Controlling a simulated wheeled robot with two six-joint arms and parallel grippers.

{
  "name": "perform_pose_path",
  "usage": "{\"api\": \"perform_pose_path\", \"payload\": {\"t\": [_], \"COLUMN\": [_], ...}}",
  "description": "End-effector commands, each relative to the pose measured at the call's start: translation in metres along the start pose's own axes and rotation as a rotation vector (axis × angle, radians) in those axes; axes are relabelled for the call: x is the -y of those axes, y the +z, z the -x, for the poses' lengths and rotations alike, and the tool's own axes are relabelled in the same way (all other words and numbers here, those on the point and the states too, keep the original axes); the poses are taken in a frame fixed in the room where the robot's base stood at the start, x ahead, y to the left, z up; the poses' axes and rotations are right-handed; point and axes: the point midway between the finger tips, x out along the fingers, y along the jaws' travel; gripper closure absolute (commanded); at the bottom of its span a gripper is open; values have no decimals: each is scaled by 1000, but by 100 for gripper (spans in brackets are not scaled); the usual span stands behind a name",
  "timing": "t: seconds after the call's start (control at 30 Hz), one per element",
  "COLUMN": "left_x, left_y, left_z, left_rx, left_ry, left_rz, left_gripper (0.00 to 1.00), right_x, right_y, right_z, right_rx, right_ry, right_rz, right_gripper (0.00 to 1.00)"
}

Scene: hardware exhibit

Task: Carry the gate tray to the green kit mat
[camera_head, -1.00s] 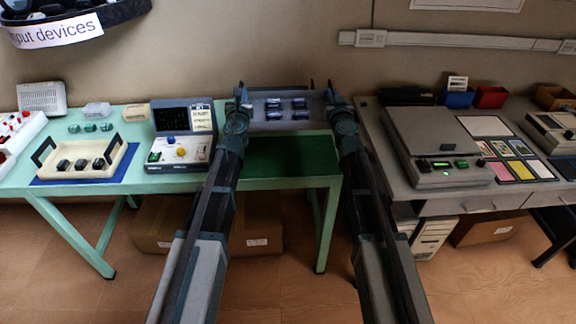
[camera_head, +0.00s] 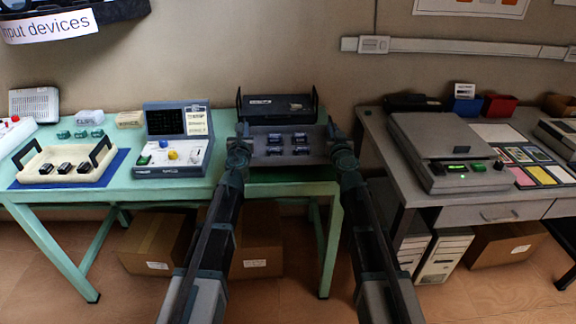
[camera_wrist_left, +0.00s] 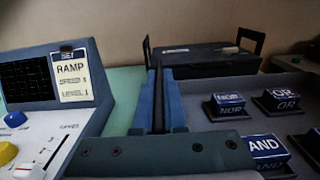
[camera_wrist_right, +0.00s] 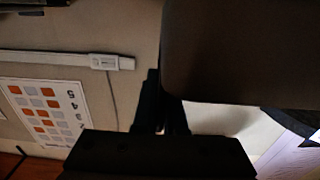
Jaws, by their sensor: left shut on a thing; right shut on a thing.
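The gate tray (camera_head: 261,152) is a grey tray bearing several blue gate blocks (camera_head: 301,137); blocks marked NOR, OR and AND show in the left wrist view (camera_wrist_left: 277,101). My left gripper (camera_head: 241,133) is shut on the tray's left side, and my right gripper (camera_head: 333,133) is shut on its right side. The tray is level over the green table's right part. The green kit mat (camera_head: 290,174) shows only as a dark green strip below the tray; the tray hides the rest. I cannot tell whether the tray touches the mat.
A dark box with upright handles (camera_head: 277,107) stands just behind the tray. An instrument with a screen (camera_head: 175,140) is close on the left. A cream tray on a blue mat (camera_head: 30,180) is further left. A grey bench (camera_head: 440,207) stands right.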

Motion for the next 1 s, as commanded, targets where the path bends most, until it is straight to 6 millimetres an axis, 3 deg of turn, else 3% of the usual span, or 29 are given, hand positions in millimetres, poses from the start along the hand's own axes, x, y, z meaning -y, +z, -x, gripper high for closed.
{"api": "perform_pose_path", "payload": {"t": [0.47, 1.0], "left_x": [0, 0], "left_y": [-2, -29], "left_z": [0, 0], "left_rx": [0, 0], "left_ry": [0, 0], "left_rz": [0, 0], "left_gripper": [100, 100], "right_x": [0, 0], "right_y": [2, 29], "right_z": [0, 0], "right_rx": [0, 0], "right_ry": [0, 0], "right_rz": [0, 0], "right_gripper": [100, 100]}}
